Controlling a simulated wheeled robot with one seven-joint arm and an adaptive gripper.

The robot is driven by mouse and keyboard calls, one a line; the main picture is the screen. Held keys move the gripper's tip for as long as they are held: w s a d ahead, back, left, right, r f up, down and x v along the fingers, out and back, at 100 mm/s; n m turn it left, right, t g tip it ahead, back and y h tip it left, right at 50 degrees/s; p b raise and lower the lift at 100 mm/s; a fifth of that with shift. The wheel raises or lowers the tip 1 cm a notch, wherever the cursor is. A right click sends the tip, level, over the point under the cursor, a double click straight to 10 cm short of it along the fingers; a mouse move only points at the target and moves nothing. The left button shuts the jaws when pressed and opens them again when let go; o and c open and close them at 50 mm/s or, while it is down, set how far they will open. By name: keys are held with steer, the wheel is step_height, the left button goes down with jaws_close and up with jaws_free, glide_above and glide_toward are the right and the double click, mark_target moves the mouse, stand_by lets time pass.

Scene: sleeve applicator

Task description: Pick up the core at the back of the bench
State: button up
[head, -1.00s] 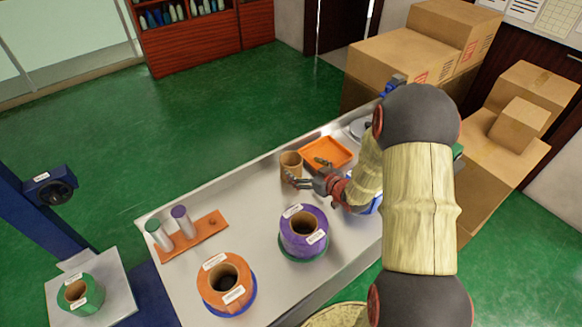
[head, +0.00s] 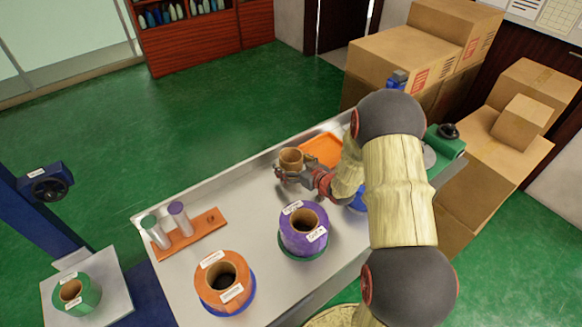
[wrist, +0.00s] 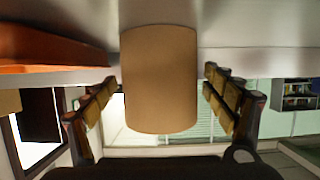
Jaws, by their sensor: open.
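The core is a short brown cardboard tube (head: 291,159) standing at the back of the bench (head: 245,198). In the wrist view the core (wrist: 160,80) fills the middle of the picture, upside down, between my open fingers. My gripper (head: 287,172) is at the core with its fingers on either side of it. The wrist view shows a gap between the core and each finger (wrist: 160,105). The far finger is partly hidden in the head view.
An orange tray (head: 322,149) lies just right of the core. A purple roll (head: 290,236) and an orange roll (head: 213,274) stand nearer the front. An orange rack (head: 205,231) with two tubes is at the left. The bench between rack and core is clear.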

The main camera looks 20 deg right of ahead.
steer(key=shift+r, duration=0.1)
steer(key=c, duration=1.3)
